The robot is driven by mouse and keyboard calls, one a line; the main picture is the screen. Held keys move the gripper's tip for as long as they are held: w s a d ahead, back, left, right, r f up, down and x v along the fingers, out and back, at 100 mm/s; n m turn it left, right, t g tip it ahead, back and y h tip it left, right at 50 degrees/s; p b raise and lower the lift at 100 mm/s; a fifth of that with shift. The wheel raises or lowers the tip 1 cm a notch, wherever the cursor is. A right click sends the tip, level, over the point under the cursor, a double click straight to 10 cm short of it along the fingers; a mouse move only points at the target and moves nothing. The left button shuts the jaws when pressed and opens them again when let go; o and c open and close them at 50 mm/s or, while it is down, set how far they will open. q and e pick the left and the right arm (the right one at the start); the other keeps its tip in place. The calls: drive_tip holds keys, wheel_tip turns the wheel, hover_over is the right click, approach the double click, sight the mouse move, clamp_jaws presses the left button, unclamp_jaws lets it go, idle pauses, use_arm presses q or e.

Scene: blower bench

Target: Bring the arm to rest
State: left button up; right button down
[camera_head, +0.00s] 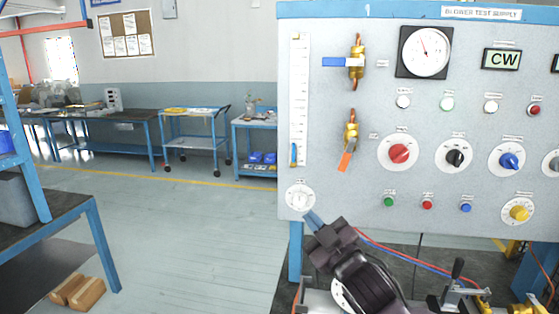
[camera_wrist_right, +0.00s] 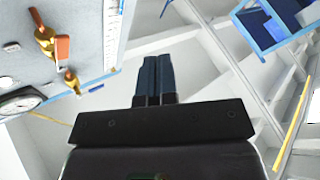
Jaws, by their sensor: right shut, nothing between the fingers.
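My right gripper (camera_head: 315,221) shows in the head view at the lower middle, in front of the bottom left corner of the blower test panel (camera_head: 345,190). Its blue fingertips lie close to a round white dial (camera_head: 300,197) in the picture; I cannot tell if they touch it. In the right wrist view the two dark blue fingers (camera_wrist_right: 155,78) lie side by side, shut with nothing between them. The panel also shows at the upper left of that view (camera_wrist_right: 95,35). My left gripper is in neither view.
The panel carries a gauge (camera_head: 424,51), two brass valves (camera_head: 356,62) (camera_head: 351,132), several knobs and buttons. Red and blue hoses (camera_head: 410,258) run below it. A dark-topped bench (camera_head: 40,222) stands at the left, with wooden blocks (camera_head: 77,291) beneath. Open floor (camera_head: 200,235) lies between.

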drive_tip(key=s+d+f+m+g+h, duration=0.1)
drive_tip(key=s+d+f+m+h, duration=0.2)
drive_tip(key=s+d+f, duration=0.5)
drive_tip(key=s+d+f+m+g+h, duration=0.2)
drive_tip(key=s+d+f+m+h, duration=0.15)
drive_tip(key=f, duration=0.75)
drive_tip(key=s+d+f+m+g+h, duration=0.1)
drive_tip(key=s+d+f+m+h, duration=0.25)
drive_tip(key=s+d+f, duration=0.5)
drive_tip(key=s+f+m+g, duration=0.1)
drive_tip(key=s+f+g, duration=0.1)
drive_tip(key=s+f, duration=0.6)
drive_tip(key=shift+d+f+g, duration=0.3)
drive_tip(key=shift+d+f, duration=0.05)
drive_tip(key=shift+f, duration=0.05)
